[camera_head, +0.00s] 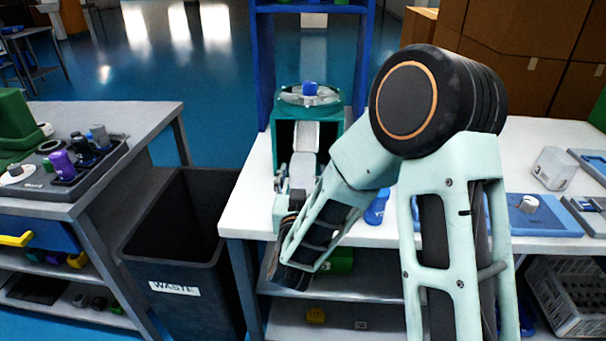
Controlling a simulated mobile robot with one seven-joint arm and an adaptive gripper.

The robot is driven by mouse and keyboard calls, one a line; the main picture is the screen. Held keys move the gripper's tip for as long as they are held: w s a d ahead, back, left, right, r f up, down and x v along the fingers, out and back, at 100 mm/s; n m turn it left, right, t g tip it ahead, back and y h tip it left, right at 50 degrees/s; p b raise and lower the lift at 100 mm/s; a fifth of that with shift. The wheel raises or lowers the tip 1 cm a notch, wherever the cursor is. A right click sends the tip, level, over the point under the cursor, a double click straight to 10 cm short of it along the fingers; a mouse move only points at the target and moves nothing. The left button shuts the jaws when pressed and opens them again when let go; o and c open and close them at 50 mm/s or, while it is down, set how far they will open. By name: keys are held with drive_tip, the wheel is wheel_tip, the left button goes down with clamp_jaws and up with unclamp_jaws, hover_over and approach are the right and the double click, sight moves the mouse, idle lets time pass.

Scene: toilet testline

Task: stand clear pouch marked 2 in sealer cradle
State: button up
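A teal box-shaped machine (338,127) with a round top and blue knob stands at the back left of the white table; I cannot tell whether it is the sealer. Pale flat pieces (303,168) run down its open front; I cannot tell whether one is the pouch or a cradle. My gripper (281,178) is at the end of my bent arm, low in front of this machine. It is small in view and partly merged with the pale pieces, so its opening and any held thing are unclear. No mark 2 is readable.
A translucent block-like container (555,168) and a blue tray (543,216) are on the white table (385,236) at right. A black waste bin (180,285) stands left of the table. A grey bench (120,115) holds a tool tray. Cardboard boxes (520,60) are behind.

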sight(302, 187)
drive_tip(key=shift+p, duration=0.35)
drive_tip(key=shift+s+a, duration=0.1)
drive_tip(key=shift+s, duration=0.05)
drive_tip(key=s, duration=0.8)
drive_tip(key=shift+s+f, duration=0.1)
drive_tip(key=shift+f, duration=0.1)
drive_tip(key=shift+s+r+p, duration=0.1)
drive_tip(key=shift+r+p, duration=0.1)
drive_tip(key=shift+p, duration=0.9)
drive_tip(key=shift+s+f+p, duration=0.1)
drive_tip(key=shift+p, duration=0.35)
drive_tip(key=s+p, duration=0.1)
drive_tip(key=p, duration=0.2)
drive_tip(key=shift+s, duration=0.35)
